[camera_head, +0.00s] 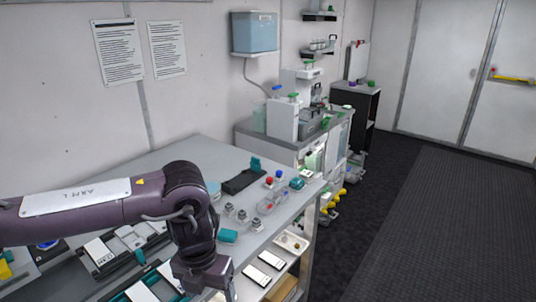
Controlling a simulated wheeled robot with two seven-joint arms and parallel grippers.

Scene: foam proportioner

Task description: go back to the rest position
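My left arm (90,200) comes in from the left and reaches over the grey workbench (165,158). It bends down at the elbow, and my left gripper (208,288) points downward near the bottom edge of the picture. Its fingertips are cut off or hidden, so I cannot tell whether it is open or shut. My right gripper is not in view.
On the bench stand a dark tray (244,181), red- and blue-topped items (273,180), small grey fittings (235,211) and a teal block (228,236). White labelled cards (270,260) lie on a lower shelf. The dark floor (430,200) to the right is clear.

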